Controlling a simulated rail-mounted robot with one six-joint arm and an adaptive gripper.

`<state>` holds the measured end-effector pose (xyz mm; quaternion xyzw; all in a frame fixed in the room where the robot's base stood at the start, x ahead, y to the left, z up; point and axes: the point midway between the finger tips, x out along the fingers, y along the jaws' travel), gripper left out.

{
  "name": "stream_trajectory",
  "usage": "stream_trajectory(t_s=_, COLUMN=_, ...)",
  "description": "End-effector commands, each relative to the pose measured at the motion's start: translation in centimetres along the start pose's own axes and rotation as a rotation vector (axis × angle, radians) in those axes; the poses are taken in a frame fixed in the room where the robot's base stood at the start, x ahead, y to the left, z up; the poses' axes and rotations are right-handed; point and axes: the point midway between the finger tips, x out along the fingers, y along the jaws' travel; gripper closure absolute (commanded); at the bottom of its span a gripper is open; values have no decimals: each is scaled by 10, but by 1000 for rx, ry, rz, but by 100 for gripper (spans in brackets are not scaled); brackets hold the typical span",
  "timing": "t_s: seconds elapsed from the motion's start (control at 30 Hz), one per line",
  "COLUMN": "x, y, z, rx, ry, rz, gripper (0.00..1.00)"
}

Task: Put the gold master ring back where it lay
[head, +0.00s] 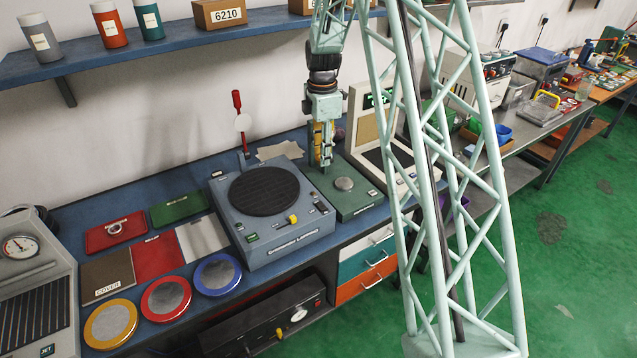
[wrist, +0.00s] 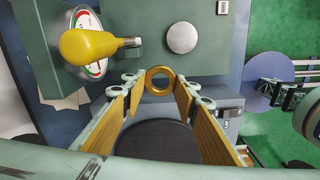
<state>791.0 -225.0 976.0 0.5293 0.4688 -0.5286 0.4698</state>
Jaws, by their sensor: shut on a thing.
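The gold master ring (wrist: 148,82) is between the fingertips of my gripper (wrist: 159,84) in the wrist view, its round hole facing the camera. My gripper is shut on it. In the head view my gripper (head: 322,163) points down at the left part of a green gauge stand, beside its silver round anvil (head: 344,184). The ring cannot be made out there. The anvil also shows in the wrist view (wrist: 181,38), beyond the ring and apart from it. A green tray (head: 180,208) looks empty; a red tray (head: 116,230) holds a small silver ring.
A grey machine with a black round plate (head: 264,190) stands left of my gripper. A screen unit (head: 375,130) stands close on the right. Yellow, red and blue rimmed dishes (head: 217,275) line the front edge. The wrist view shows a dial with a yellow knob (wrist: 88,46).

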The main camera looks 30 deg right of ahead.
Motion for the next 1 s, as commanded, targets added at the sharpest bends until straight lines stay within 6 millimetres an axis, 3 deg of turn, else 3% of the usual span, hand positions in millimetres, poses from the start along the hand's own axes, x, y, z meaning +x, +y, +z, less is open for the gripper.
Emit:
stream_trajectory(t_s=0.43, x=5, y=0, z=0, rx=0, ry=0, rz=-1, gripper=87)
stream_trajectory(t_s=0.8, x=49, y=-1, z=0, rx=0, ry=0, rz=-2, gripper=87)
stream_trajectory(t_s=1.0, x=62, y=0, z=0, rx=0, ry=0, rz=0, gripper=87)
